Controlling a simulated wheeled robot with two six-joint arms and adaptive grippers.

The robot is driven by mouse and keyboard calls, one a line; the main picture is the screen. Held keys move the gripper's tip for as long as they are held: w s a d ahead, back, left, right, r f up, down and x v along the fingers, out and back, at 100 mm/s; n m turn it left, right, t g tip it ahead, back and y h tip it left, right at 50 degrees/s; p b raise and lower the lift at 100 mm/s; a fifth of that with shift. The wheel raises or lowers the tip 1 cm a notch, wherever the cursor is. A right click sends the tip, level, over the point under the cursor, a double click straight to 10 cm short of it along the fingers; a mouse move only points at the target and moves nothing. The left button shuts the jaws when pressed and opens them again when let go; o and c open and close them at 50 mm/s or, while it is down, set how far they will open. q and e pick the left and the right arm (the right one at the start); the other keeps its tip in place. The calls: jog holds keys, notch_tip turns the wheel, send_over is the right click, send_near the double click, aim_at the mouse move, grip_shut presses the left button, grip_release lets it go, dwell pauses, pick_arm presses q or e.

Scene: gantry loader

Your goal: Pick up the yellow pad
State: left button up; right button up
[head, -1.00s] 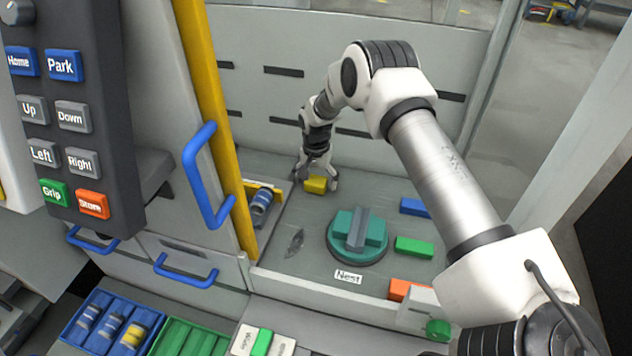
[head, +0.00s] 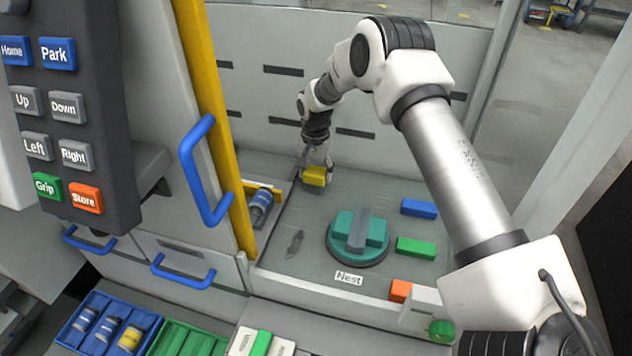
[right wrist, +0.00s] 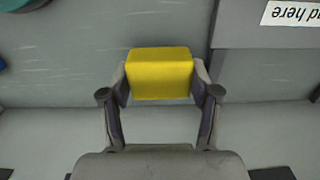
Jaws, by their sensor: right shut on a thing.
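The yellow pad (head: 315,176) is a small block near the back of the grey machine floor in the head view. My right gripper (head: 314,172) is shut on it. In the right wrist view the yellow pad (right wrist: 160,74) sits between the two fingertips of the right gripper (right wrist: 160,82), which press on its left and right sides. In the head view I cannot tell for sure whether the pad touches the floor. My left gripper is not in view.
A green round nest (head: 358,238) stands on the floor, with blue (head: 419,208), green (head: 416,247) and orange (head: 400,290) blocks to its right. A tray with a cylinder (head: 262,205) is at left. A blue door handle (head: 205,170) and a button panel (head: 62,115) stand nearer.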

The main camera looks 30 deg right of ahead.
jog(key=s+a+b, duration=0.1)
jog(key=s+a, duration=0.2)
jog(key=a, duration=0.1)
jog(key=s+a+b, duration=0.1)
jog(key=s+a, duration=0.2)
jog(key=a, duration=0.1)
jog(key=s+a+r+b, duration=0.1)
jog(key=s+a, duration=0.2)
jog(key=a, duration=0.1)
jog(key=shift+s+a+r+b, duration=0.1)
jog(key=shift+s+a+b, duration=0.2)
jog(key=shift+b, duration=0.05)
jog(key=shift+c, duration=0.3)
